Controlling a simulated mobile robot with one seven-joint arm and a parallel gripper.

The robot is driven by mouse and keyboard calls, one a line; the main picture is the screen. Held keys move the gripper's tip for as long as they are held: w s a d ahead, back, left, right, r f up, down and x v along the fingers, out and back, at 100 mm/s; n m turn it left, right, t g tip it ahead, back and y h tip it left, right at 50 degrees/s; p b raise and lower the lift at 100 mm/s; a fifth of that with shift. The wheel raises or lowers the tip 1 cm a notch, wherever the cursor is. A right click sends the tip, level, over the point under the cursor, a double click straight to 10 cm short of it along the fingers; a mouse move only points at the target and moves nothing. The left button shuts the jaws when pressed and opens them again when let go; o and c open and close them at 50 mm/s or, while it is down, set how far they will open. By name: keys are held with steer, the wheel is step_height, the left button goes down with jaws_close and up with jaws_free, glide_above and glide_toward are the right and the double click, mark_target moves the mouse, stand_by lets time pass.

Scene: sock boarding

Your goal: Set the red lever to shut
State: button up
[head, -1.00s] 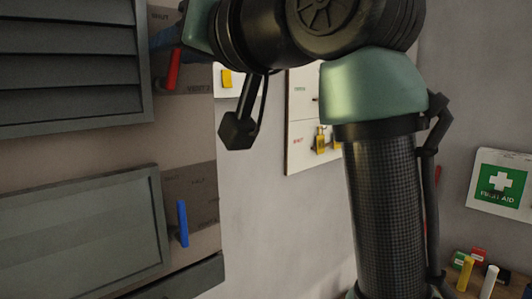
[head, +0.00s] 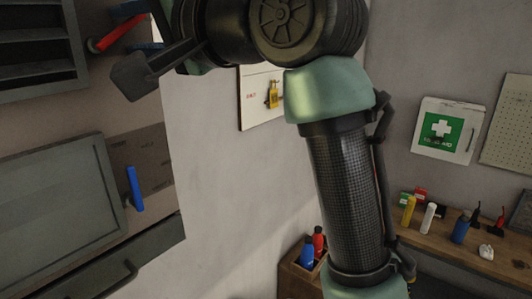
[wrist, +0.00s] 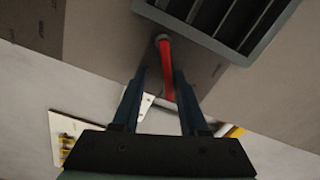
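The red lever (head: 118,33) is on the brown wall panel at the upper left of the head view, beside a louvred grille. It slants from its pivot at lower left up to the right. In the wrist view the red lever (wrist: 167,72) runs from its round pivot down between my fingers. My gripper (wrist: 161,75) is open, with one blue finger on each side of the lever and gaps visible. In the head view my gripper (head: 139,28) is partly cut off by the top edge and my arm. The lever's label cannot be read.
A blue lever (head: 134,188) sits lower on the same panel. The grille (head: 38,45) is close beside the red lever. A white board (head: 255,112) with yellow padlocks hangs behind my arm. A workbench (head: 450,240) with bottles stands at right.

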steer(key=b+v, duration=0.6)
steer(key=v, duration=0.6)
step_height(320, 180, down, 8)
steer(key=w+d+n+t+h+b, duration=0.25)
steer(key=t+b, duration=0.35)
steer(key=t, duration=0.3)
steer(key=s+d+f+n+t+h+b, duration=0.1)
steer(key=s+d+f+t+h+b, duration=0.2)
steer(key=s+f+t+h+b, duration=0.2)
steer(key=s+f+t+h, duration=0.2)
steer(key=s+h, duration=0.2)
steer(key=h, duration=0.2)
steer(key=shift+f+h, duration=0.3)
steer(key=shift+h, duration=0.05)
